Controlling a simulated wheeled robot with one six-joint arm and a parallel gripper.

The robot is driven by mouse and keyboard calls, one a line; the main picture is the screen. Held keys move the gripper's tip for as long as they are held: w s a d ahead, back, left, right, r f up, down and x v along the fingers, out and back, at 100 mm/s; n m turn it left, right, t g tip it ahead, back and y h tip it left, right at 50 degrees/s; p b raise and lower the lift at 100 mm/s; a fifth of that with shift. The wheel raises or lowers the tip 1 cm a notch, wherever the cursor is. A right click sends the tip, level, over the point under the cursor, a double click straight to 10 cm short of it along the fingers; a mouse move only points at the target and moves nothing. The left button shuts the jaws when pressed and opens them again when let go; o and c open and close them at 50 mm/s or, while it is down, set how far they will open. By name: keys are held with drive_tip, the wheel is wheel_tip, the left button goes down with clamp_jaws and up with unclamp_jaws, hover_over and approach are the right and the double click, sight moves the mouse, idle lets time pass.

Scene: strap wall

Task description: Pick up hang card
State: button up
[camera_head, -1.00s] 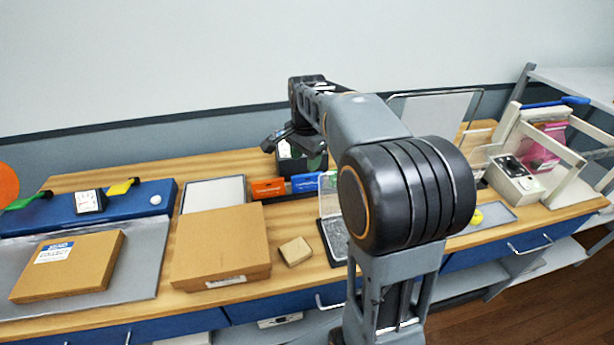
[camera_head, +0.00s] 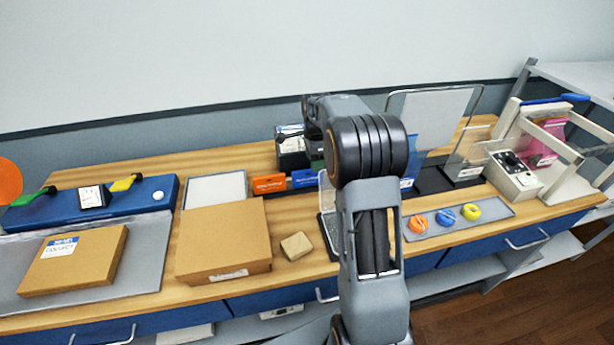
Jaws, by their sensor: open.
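I cannot tell for certain which item is the hang card. A dark box-like holder (camera_head: 291,155) with a pale top edge stands at the back of the bench, just left of my arm. A green patch shows beside it, partly covered by the arm. My arm rises in the middle of the picture and bends over the bench toward this holder. My gripper is hidden behind the arm's far links, so its fingers and anything between them do not show.
A cardboard box (camera_head: 222,240), a small tan block (camera_head: 296,246) and orange (camera_head: 269,184) and blue (camera_head: 304,179) boxes lie left of my arm. Clear upright panels (camera_head: 470,135) and a tray (camera_head: 490,212) of coloured rings are right. A beige frame holds pink material (camera_head: 545,142).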

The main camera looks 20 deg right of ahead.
sight(314, 176)
drive_tip(key=shift+w+f+p, duration=0.15)
drive_tip(key=shift+f+p, duration=0.45)
drive_tip(key=shift+f, duration=2.05)
drive_tip(key=shift+c, duration=0.4)
clamp_jaws()
